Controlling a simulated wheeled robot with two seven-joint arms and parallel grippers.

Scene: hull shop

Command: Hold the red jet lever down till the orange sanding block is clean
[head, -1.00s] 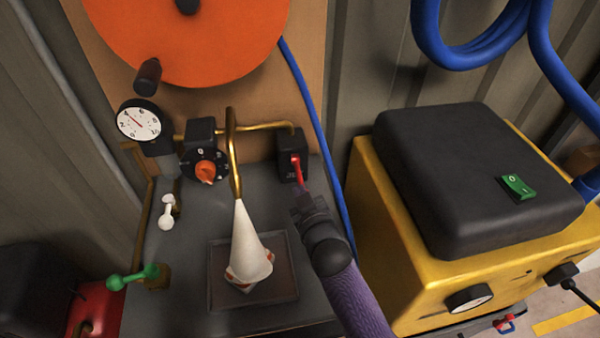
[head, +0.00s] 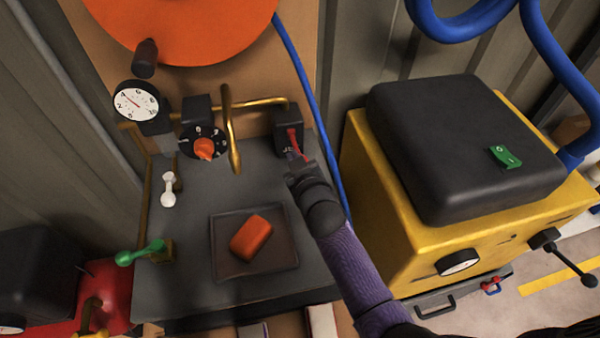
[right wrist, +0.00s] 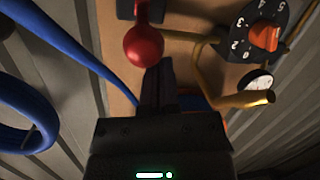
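The orange sanding block (head: 251,238) lies in a shallow dark tray (head: 286,263); its visible faces are plain orange, with no white on them. The brass nozzle (head: 234,145) hangs above and behind it, with no jet coming out. The red jet lever (head: 293,137) is on a black valve box at the back right of the bench. My right gripper (head: 297,160) is at the lever's lower end. In the right wrist view its fingers (right wrist: 158,78) are together, and the lever's red ball (right wrist: 144,46) is just beyond the tips, not between them; contact is unclear. My left gripper is out of view.
An orange-knobbed dial (head: 204,148), a pressure gauge (head: 136,101), a white lever (head: 168,190) and a green lever (head: 141,253) sit to the left. A yellow machine (head: 395,225) with a black top stands right of my arm. A blue hose (head: 308,95) runs behind.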

